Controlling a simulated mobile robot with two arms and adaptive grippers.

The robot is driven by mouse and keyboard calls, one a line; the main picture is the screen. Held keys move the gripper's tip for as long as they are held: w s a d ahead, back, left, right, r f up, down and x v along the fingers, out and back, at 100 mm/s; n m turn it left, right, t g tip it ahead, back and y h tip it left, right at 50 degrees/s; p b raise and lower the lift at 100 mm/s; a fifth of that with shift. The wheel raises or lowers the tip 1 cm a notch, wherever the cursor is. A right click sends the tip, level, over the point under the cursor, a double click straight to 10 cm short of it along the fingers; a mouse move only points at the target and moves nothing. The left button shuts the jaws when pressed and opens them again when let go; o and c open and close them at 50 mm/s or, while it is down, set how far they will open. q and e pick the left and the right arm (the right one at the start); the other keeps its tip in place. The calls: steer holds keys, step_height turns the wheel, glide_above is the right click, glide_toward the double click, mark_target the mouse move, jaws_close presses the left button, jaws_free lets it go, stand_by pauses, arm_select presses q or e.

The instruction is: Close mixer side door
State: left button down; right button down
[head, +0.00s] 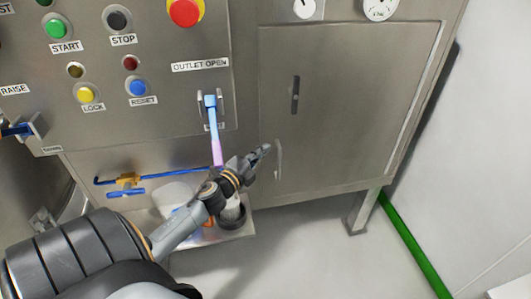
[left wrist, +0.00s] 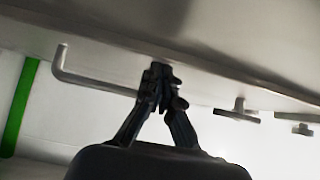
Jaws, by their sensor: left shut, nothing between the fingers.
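The side door (head: 345,115) is a wide grey metal panel on the right part of the mixer cabinet. It looks about flush with the cabinet front, but I cannot tell whether it is fully closed. A dark upright slot or latch (head: 295,95) is near its left edge. A thin bar handle (head: 279,160) stands low at the door's left edge; the bent bar also shows in the left wrist view (left wrist: 95,83). My left gripper (head: 265,150) is shut and empty, its tips just left of that handle. In the left wrist view my left gripper (left wrist: 160,75) overlaps the bar; contact is unclear. My right gripper is not in view.
A button panel (head: 110,60) is at upper left. A blue-pink lever (head: 213,130) hangs just above my left gripper. A blue-handled valve (head: 127,182) and a low shelf (head: 235,230) with containers are beside my arm. The floor (head: 290,265) at lower right is clear.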

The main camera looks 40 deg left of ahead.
arm_select(q)
steer(key=s+d, duration=0.1)
steer(key=s, duration=1.1)
steer(key=shift+d, duration=0.1)
